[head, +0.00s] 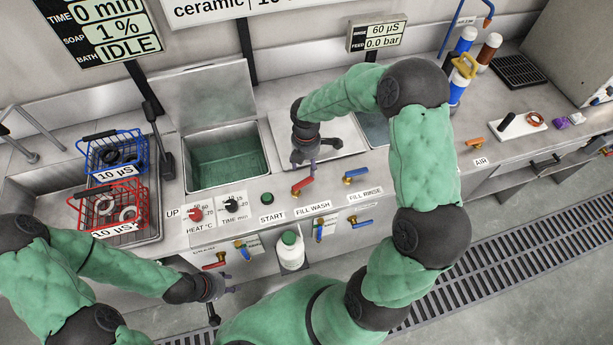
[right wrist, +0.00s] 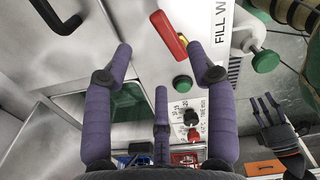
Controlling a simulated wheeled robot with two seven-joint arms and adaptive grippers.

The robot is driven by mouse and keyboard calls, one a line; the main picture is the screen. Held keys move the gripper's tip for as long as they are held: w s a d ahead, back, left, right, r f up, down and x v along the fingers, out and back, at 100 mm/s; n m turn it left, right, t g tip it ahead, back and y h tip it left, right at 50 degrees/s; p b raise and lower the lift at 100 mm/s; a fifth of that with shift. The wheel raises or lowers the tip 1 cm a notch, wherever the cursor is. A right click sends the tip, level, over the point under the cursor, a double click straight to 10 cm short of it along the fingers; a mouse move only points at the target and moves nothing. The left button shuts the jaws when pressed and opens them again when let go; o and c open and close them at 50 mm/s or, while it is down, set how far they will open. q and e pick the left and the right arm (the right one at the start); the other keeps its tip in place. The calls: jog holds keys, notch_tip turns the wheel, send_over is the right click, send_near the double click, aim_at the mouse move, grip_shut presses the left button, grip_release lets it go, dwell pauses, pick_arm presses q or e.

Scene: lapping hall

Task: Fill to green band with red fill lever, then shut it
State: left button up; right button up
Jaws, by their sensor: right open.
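The red fill lever (head: 302,184), at the FILL WASH label, is on the counter's front edge. It also shows in the right wrist view (right wrist: 168,35), between and beyond my spread fingertips. My right gripper (head: 304,163) is open and empty just above and behind this lever, with no clear contact. The wash tank (head: 225,157) is an open steel basin with a green-tinted inside. I cannot make out a separate green band or the liquid level. My left gripper (head: 232,284) is open and empty, low in front of the counter; it shows in the right wrist view (right wrist: 266,108).
A blue FILL RINSE lever (head: 355,174) sits close right of the red one. A blue basket (head: 115,152) and a red basket (head: 112,203) stand at left. A white bottle (head: 290,250) is below the panel. A display reads 0.0 bar (head: 377,35).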

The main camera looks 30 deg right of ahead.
aim_at(307, 178)
notch_tip(307, 178, down, 8)
jog(key=shift+d+r+b, duration=0.1)
jog(key=shift+b, duration=0.65)
grip_shut()
